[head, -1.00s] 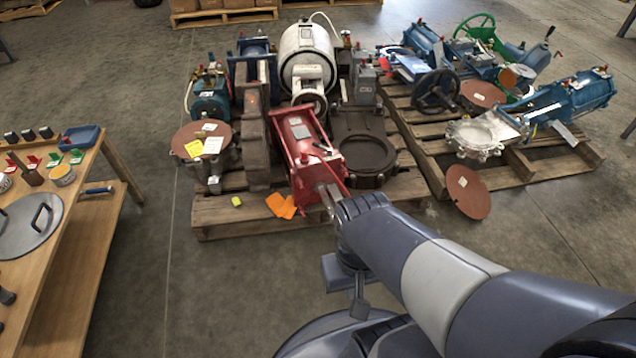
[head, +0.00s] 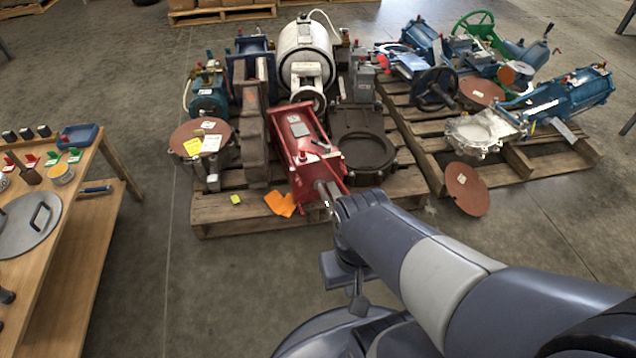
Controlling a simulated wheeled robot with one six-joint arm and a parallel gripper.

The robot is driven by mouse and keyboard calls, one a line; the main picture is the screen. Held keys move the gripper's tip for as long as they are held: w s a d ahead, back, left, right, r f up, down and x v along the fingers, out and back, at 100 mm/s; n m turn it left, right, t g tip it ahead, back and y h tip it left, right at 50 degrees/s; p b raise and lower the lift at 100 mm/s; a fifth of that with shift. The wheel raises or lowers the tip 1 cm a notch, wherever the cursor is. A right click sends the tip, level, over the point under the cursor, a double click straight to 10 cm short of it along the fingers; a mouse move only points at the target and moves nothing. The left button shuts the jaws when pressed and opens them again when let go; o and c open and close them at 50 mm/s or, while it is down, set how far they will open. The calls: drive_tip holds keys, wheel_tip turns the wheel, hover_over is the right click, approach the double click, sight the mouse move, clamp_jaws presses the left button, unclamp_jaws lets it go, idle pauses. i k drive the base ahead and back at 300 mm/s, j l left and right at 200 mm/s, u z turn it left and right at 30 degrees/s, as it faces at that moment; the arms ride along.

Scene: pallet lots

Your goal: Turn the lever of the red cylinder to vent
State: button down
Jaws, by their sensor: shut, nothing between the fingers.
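The red cylinder (head: 299,136) lies on the near edge of the left pallet, its near end toward me. It has a pale label on top and a small dark lever-like part (head: 321,144) near its near end. I cannot read the lever's setting. My gripper (head: 323,190) is shut and empty, low at the near end of the red cylinder. My wrist partly hides it, and I cannot tell whether it touches the cylinder.
The left pallet (head: 262,218) also holds a white tank (head: 306,68), a dark round flange (head: 362,138) and orange tags (head: 280,203). A second pallet (head: 530,166) with blue actuators stands right. A wooden bench (head: 88,240) is left; the floor between is clear.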

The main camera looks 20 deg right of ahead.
sight(328, 147)
drive_tip(key=i+l, duration=0.85)
drive_tip(key=i+j+u, duration=0.05)
